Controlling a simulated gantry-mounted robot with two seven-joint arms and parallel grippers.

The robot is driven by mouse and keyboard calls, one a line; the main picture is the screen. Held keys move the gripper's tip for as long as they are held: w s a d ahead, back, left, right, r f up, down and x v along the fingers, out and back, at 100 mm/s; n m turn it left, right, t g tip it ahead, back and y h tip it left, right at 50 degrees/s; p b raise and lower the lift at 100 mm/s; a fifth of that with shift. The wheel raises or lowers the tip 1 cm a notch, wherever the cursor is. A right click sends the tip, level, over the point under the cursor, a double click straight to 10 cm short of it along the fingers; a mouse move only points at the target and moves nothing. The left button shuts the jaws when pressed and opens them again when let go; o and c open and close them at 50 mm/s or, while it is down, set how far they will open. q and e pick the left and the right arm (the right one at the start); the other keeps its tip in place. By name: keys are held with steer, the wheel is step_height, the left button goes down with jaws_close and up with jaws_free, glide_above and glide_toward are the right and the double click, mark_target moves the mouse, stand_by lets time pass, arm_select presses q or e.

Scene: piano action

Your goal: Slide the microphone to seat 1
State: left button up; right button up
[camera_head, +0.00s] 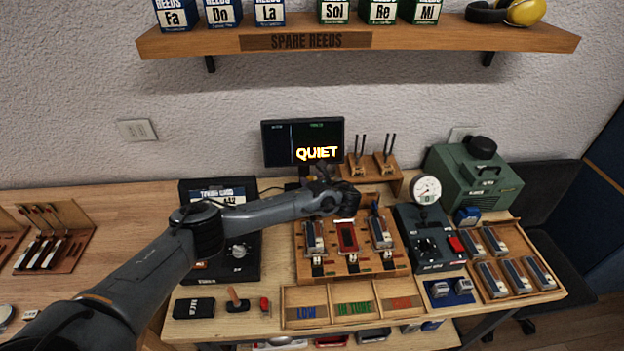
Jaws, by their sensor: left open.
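My left arm reaches in from the left, and its left gripper (326,184) is over the back of the wooden seat board (285,262), in front of the screen. The fingers are small and partly hidden by the wrist; they are open, with nothing seen between them. The board carries a red block (347,237) in the middle and grey blocks at its left (313,238) and right (380,233). I cannot pick out the microphone with certainty; a thin dark upright piece (374,209) stands behind the right block. The arm hides part of the board's back edge. My right gripper is not in view.
A screen (278,147) reads QUIET. A dial gauge (426,190) and green machine (475,177) stand at right. A three-part sorting tray (352,290) is in front. A black box (228,262) lies under my forearm. The bench (120,210) is clear at back left.

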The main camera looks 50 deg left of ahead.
arm_select(q)
steer(key=v, duration=0.9)
steer(key=shift+d+p, duration=0.25)
steer(key=shift+p, duration=0.15)
steer(key=shift+r, duration=0.15)
